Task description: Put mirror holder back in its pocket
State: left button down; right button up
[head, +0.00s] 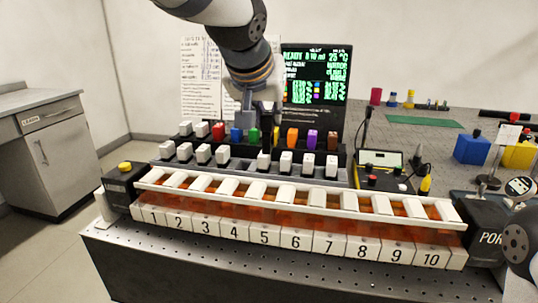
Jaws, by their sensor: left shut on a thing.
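My left gripper (264,132) comes down from the top, in front of the dark screen and over the middle of the block racks. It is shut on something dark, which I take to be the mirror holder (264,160). This dark piece hangs upright in line with the front row of white blocks. The fingers hide much of it, and I cannot tell whether it touches the rack. The pocket cannot be made out.
A long white-framed rack (300,243) with numbered pockets and orange insides lies in front. Coloured blocks, such as the red one (218,131), stand close behind the gripper. A black-yellow meter box (381,168) stands to the right. The bench front edge (250,262) is clear.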

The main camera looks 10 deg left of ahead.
pick_arm(q)
jog(key=w+a+f, duration=0.2)
jog(key=a+f, duration=0.1)
jog(key=w+a+f, duration=0.2)
jog(key=shift+a+f, duration=0.15)
jog(key=shift+f, duration=0.1)
jog(key=f, duration=0.1)
jog(key=a+f, duration=0.1)
jog(key=f, duration=0.1)
jog(key=w+f, duration=0.1)
jog(key=f, duration=0.1)
jog(key=shift+a, duration=0.35)
jog(key=shift+f, duration=0.2)
jog(key=shift+r, duration=0.1)
pick_arm(e)
jog(key=shift+s+a+f, duration=0.15)
jog(key=shift+s+f, duration=0.15)
jog(key=shift+s, duration=0.05)
pick_arm(q)
jog(key=c, duration=1.8)
grip_release()
